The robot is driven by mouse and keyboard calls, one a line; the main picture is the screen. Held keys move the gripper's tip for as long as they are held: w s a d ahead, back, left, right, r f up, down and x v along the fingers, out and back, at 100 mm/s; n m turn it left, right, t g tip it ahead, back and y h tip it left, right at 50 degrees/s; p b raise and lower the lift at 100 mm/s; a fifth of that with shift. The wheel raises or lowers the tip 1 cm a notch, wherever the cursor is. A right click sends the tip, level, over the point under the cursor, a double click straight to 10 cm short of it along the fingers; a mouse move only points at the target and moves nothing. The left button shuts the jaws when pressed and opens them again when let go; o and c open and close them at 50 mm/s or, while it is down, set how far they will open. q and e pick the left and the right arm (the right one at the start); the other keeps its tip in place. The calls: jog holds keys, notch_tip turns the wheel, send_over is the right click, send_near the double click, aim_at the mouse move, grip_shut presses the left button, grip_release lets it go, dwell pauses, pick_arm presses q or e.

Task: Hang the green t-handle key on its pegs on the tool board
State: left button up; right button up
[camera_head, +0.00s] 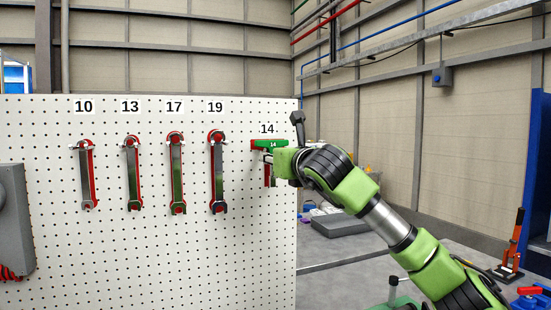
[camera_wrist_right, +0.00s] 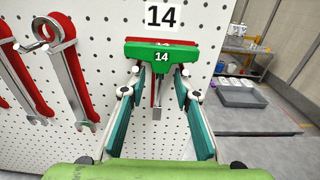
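The green t-handle key (camera_head: 270,144) is at the tool board (camera_head: 150,240) under the label 14, and it also shows in the right wrist view (camera_wrist_right: 160,54). Its green bar is level and its grey shaft (camera_wrist_right: 157,112) points down. A red outline shows just above and behind the bar. The bar looks close against the board; contact with its pegs is hard to see. My right gripper (camera_wrist_right: 158,85) is open, with its teal-padded fingers on both sides of the shaft and gaps between. My left gripper is not in view.
Several wrenches hang left of the key; the nearest is the one under 19 (camera_head: 217,172). A grey box (camera_head: 14,220) is at the board's left.

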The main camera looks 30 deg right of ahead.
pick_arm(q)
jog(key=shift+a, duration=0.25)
pick_arm(e)
jog(key=v, duration=1.2)
